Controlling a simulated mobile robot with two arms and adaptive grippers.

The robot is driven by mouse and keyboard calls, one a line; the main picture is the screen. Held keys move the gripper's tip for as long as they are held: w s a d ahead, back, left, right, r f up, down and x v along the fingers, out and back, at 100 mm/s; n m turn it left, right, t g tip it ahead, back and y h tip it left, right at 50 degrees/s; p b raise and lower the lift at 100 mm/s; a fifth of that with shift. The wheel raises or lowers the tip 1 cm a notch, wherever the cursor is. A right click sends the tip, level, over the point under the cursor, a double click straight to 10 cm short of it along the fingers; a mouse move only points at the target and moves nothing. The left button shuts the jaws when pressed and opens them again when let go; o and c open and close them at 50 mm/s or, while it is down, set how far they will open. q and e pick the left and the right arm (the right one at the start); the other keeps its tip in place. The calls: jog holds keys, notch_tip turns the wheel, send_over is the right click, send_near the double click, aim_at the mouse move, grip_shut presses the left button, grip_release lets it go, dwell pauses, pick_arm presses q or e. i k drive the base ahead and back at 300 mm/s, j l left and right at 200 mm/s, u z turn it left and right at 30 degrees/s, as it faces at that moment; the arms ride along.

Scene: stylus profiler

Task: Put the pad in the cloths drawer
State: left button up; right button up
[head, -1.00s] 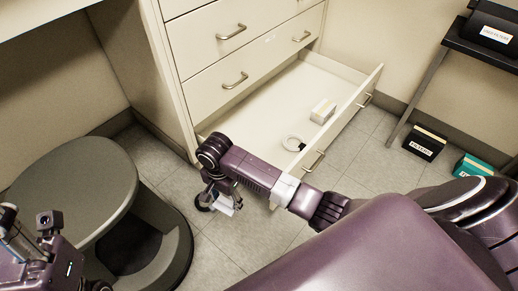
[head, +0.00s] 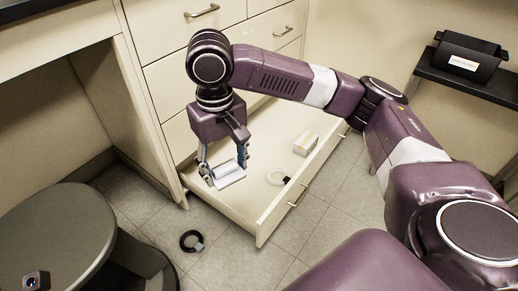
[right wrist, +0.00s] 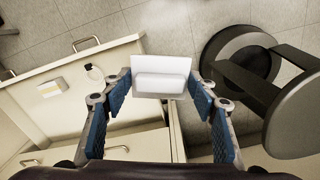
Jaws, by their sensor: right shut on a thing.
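The white pad (head: 231,180) is held between the fingers of my right gripper (head: 225,168). In the head view it shows against the near left end of the open drawer (head: 262,222), above it. In the right wrist view the pad (right wrist: 160,76) sits between both blue-padded fingers, in front of the drawer's end; its exact height over the drawer cannot be told. The drawer holds a white ring-shaped item (head: 278,177) and a small pale box (head: 306,144). No drawer label is readable.
A grey round stool (head: 55,235) stands at the left. A black bin (head: 468,58) sits on a dark shelf at the right. Closed drawers (head: 215,55) rise above the open one.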

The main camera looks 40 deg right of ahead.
aim_at(285, 155)
jog(key=i+l+u, duration=0.15)
jog(key=l+u, duration=0.15)
jog(key=l, duration=1.3)
jog(key=l+u, duration=0.25)
jog(key=l, duration=1.4)
